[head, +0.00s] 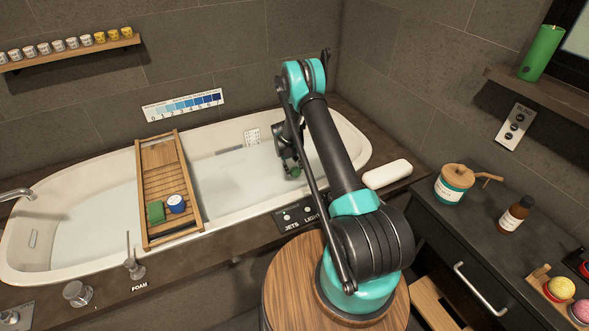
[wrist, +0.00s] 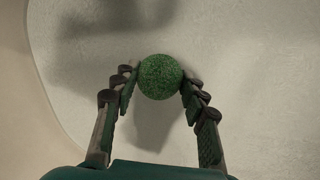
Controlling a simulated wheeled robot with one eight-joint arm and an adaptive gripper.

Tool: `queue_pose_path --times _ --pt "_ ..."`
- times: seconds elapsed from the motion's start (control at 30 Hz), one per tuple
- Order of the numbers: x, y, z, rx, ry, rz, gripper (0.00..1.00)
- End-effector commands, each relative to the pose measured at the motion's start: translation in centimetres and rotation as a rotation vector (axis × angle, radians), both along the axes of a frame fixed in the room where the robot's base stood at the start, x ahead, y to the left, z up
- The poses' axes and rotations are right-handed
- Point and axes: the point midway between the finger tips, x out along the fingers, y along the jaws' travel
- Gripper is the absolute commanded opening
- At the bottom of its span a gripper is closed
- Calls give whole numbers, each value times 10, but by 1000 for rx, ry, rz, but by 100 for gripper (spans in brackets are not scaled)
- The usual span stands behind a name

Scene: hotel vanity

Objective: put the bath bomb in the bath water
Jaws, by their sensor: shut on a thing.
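A green speckled bath bomb (wrist: 161,77) sits between my fingertips in the wrist view. My gripper (wrist: 160,85) is shut on it. In the head view, my gripper (head: 290,172) points down inside the right part of the white bathtub (head: 350,140), with the green ball just showing at its tip. The bath water (head: 225,180) is pale and fills the tub on both sides of the caddy. A shadow lies below the ball in the wrist view. I cannot tell whether the ball touches the water.
A wooden caddy (head: 158,155) spans the tub, carrying a green block (head: 156,212) and a blue-and-white tin (head: 176,204). A white pillow (head: 387,174) lies on the right rim. A wooden tray of colored balls (head: 560,289), a jar (head: 453,185) and a brown bottle (head: 515,214) stand at right.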

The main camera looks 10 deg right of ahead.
Motion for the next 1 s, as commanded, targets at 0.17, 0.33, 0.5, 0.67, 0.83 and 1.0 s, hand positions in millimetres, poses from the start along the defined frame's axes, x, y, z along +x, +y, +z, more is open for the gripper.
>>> queue_pose_path --times 0.17,0.33,0.5,0.67,0.83,1.0 --pt "0 0 0 0 0 0 13" --pt "0 0 0 0 0 0 61" --pt "0 0 0 0 0 0 67" --pt "0 0 0 0 0 0 67" --pt "0 3 12 0 0 1 67" --pt "0 10 42 0 0 1 67"
